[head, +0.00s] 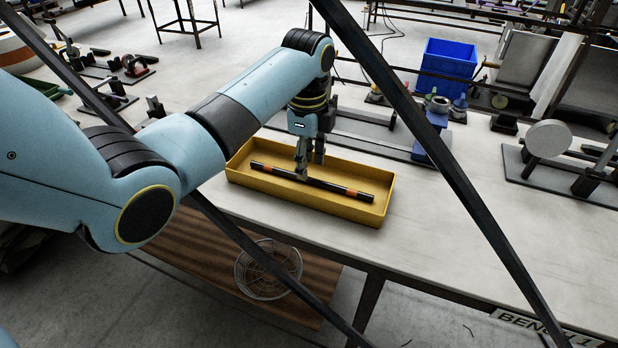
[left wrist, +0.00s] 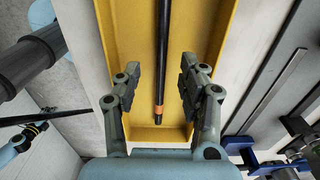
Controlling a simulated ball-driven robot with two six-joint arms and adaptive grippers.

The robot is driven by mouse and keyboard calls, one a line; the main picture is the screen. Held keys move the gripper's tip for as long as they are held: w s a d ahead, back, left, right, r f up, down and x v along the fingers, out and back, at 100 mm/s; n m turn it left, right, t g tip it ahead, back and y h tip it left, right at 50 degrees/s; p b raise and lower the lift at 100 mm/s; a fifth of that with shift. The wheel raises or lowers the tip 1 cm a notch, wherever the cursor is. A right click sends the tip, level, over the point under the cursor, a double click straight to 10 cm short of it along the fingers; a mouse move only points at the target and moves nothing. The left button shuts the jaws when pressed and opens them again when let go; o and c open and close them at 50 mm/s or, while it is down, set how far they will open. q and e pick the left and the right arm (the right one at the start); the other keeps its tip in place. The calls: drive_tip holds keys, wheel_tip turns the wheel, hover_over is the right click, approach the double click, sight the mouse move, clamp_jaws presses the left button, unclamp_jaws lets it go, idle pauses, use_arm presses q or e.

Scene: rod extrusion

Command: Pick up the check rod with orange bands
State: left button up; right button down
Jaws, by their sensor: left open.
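The check rod (head: 325,185) is black with orange bands near its ends. It lies lengthwise in a shallow yellow tray (head: 381,207) on the bench. My left gripper (head: 309,172) points down over the middle of the rod. In the left wrist view the rod (left wrist: 163,60) runs between the two open fingers of my left gripper (left wrist: 159,82), with a gap on each side. One orange band shows near the rod's lower end there.
Metal rails (head: 350,130) lie behind the tray, and a blue bin (head: 447,65) stands further back. A fixture with a round grey disc (head: 548,138) is at the right. Bare bench top (head: 455,235) lies right of the tray. A wire basket (head: 268,270) sits below the bench's front edge.

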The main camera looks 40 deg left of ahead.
sight(309, 180)
use_arm(q)
drive_tip(key=f, duration=0.3)
drive_tip(key=shift+a+f, duration=0.25)
drive_tip(key=shift+f, duration=0.05)
drive_tip(key=shift+c, duration=0.2)
clamp_jaws()
